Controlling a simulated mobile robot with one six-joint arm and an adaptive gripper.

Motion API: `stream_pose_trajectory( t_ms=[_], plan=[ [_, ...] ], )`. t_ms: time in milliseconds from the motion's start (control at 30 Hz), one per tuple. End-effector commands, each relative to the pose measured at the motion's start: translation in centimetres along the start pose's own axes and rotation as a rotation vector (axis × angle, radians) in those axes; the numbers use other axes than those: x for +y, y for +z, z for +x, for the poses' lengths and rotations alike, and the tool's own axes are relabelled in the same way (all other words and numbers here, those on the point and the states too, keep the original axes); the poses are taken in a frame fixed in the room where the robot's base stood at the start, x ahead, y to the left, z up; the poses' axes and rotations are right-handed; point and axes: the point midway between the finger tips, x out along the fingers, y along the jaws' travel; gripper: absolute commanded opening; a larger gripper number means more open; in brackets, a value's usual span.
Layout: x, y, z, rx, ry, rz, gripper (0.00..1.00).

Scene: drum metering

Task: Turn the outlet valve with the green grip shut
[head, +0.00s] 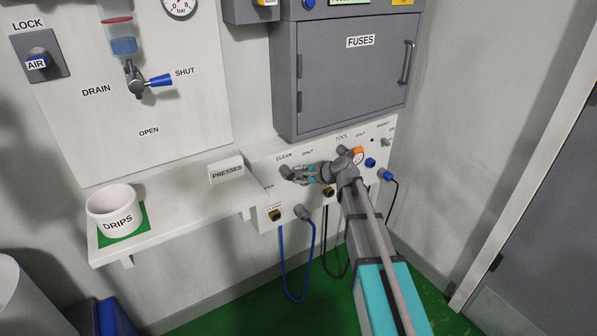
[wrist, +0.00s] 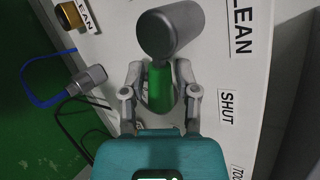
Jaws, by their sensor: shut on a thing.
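The outlet valve's round grey body (head: 287,172) is on the white wall panel under the CLEAN label (head: 284,156). In the wrist view the grey body (wrist: 170,32) is at the top, with the green grip (wrist: 160,88) running down from it between my fingers. My gripper (wrist: 158,76) is shut on the green grip, one finger on each side. In the head view my gripper (head: 308,174) covers most of the grip, which points right, toward the side of the SHUT label (head: 308,153). The SHUT label (wrist: 227,107) is beside my gripper in the wrist view.
Right of it on the panel is an orange-marked valve under TOOL (head: 342,137), partly behind my arm. A blue hose (head: 285,265) and dark cables hang below. The grey FUSES cabinet (head: 350,85) is above. A shelf (head: 180,200) with a DRIPS cup (head: 115,212) is left.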

Motion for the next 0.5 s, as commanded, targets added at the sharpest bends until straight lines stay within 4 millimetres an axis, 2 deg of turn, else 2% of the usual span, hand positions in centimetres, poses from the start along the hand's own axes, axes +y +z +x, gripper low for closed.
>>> stream_pose_trajectory(
  t_ms=[200, 500],
  plan=[
    [-0.59, 0.44, -0.42, 0.087, 0.023, -0.136, 0.00],
    [-0.84, 0.48, -0.53, 0.153, 0.038, -0.231, 0.00]
  ],
)
